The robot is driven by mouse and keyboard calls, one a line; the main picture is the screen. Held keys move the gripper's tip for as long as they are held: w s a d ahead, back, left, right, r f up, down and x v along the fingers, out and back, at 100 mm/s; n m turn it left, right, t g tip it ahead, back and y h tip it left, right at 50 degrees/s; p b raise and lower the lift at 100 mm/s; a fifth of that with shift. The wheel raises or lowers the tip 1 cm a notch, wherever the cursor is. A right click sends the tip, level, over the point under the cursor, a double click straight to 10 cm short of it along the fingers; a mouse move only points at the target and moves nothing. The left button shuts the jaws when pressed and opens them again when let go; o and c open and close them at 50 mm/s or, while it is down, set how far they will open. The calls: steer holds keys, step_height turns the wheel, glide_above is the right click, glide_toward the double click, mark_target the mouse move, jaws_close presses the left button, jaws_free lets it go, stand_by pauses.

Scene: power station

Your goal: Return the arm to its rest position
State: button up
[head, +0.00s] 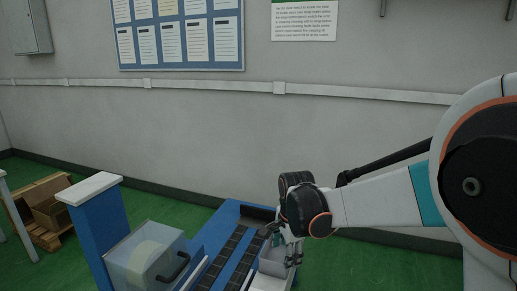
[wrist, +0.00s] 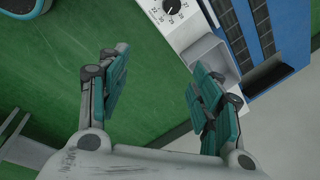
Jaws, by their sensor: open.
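My gripper (wrist: 160,95) is open in the wrist view, with its two teal-padded fingers apart and nothing between them. Green floor shows between the fingers. In the head view my gripper (head: 286,250) hangs at the end of my arm, at the right end of the blue machine (head: 232,213). The machine also shows in the wrist view (wrist: 291,25), above and right of the fingers. The right finger is near a grey open tray (wrist: 208,52) on the machine's side; I cannot tell whether they touch.
A clear box with a black handle (head: 143,258) is on the machine's left part, next to a blue post (head: 97,225). A dial (wrist: 171,7) is on the machine's panel. A wooden pallet with a box (head: 47,208) lies at the far left. The wall is behind.

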steer(key=s+d+r+n+t, duration=0.2)
steer(key=s+d+r+n, duration=0.55)
steer(key=s+r, duration=0.4)
steer(key=s+d+f+n+t, duration=0.1)
steer(key=s+d+n, duration=0.1)
steer(key=s, duration=0.5)
steer(key=s+d+f+n+t, duration=0.1)
steer(key=s+d+n+t, duration=0.1)
steer(key=s+n, duration=0.2)
steer(key=s, duration=0.2)
steer(key=shift+s+d+n, duration=0.3)
steer(key=shift+s+n, duration=0.05)
steer(key=shift+s, duration=0.05)
